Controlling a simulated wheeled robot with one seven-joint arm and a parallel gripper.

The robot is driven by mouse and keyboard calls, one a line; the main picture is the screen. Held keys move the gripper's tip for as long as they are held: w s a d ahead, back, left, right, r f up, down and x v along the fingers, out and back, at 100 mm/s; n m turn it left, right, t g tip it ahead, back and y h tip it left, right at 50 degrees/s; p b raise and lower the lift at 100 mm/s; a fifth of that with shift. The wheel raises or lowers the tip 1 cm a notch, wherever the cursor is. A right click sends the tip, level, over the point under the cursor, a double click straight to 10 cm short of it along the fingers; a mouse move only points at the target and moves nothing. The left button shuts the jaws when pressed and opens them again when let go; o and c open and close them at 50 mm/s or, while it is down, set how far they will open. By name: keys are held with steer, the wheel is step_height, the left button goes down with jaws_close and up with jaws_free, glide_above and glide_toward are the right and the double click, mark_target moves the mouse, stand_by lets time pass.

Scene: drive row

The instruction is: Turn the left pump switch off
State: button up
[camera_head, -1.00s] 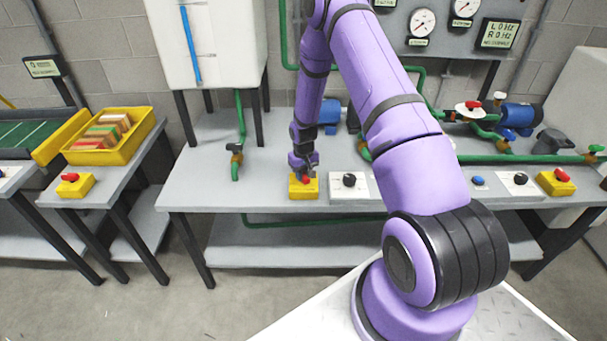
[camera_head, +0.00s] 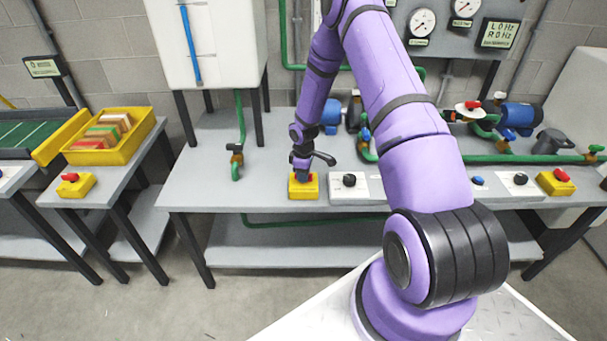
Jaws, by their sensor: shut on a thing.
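The left pump switch is most likely the yellow box (camera_head: 304,191) at the front edge of the middle bench. Its red knob showed earlier and is now hidden behind my gripper. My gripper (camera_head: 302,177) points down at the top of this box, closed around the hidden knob. A dark part of the wrist sticks out to the right above it. The knob's exact angle cannot be seen.
A white plate with a black knob (camera_head: 349,181) sits just right of the box. Similar yellow boxes with red knobs are at the far right (camera_head: 556,183) and on the left table (camera_head: 74,186). A green pipe with a valve (camera_head: 236,160) hangs behind left.

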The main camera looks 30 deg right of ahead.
steer(key=shift+n, duration=1.1)
steer(key=o, duration=0.9)
steer(key=shift+r, duration=0.1)
step_height(320, 180, up, 11)
steer(key=shift+f, duration=0.2)
